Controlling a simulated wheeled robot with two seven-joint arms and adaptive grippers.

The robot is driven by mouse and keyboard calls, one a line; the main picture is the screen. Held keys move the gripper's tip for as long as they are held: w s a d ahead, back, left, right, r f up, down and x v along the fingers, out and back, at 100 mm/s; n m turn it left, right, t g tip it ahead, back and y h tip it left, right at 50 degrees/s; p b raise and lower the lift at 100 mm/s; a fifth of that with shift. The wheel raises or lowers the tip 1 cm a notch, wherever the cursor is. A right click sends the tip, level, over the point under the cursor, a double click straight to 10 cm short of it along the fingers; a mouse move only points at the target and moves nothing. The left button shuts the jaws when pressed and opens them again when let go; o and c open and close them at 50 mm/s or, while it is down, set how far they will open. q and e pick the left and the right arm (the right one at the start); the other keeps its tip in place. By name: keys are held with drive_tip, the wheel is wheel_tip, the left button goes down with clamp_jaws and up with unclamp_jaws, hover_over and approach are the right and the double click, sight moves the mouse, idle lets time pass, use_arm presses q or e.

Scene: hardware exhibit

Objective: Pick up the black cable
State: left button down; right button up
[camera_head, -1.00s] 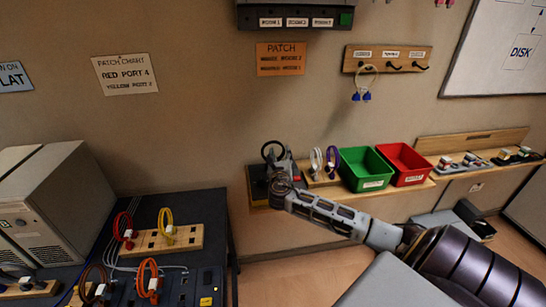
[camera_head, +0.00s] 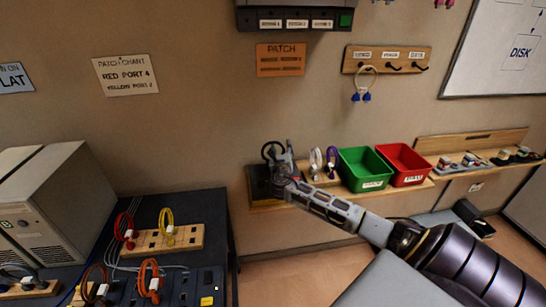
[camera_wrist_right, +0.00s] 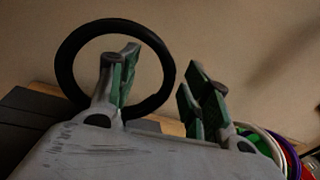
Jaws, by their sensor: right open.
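The black cable (camera_head: 270,148) is a coiled loop standing upright at the left end of the wall shelf. In the right wrist view it is a large black ring (camera_wrist_right: 68,60). My right gripper (camera_head: 283,158) is beside the loop at the shelf's left end. In the right wrist view my right gripper (camera_wrist_right: 160,72) is open, and one side of the ring shows between its two fingers. The left finger overlaps the inside of the ring in the picture; the ring's lower part is hidden behind the gripper. I cannot tell whether they touch. My left gripper is not in view.
White (camera_head: 316,160) and purple (camera_head: 332,160) cable loops stand just right of the gripper. Green (camera_head: 350,160) and red (camera_head: 403,160) bins follow along the shelf. A dark table (camera_head: 215,225) with red, yellow and orange cables stands at left. The wall is close behind.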

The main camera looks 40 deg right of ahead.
drive_tip(key=shift+w+d, duration=0.15)
idle(0.4)
clamp_jaws()
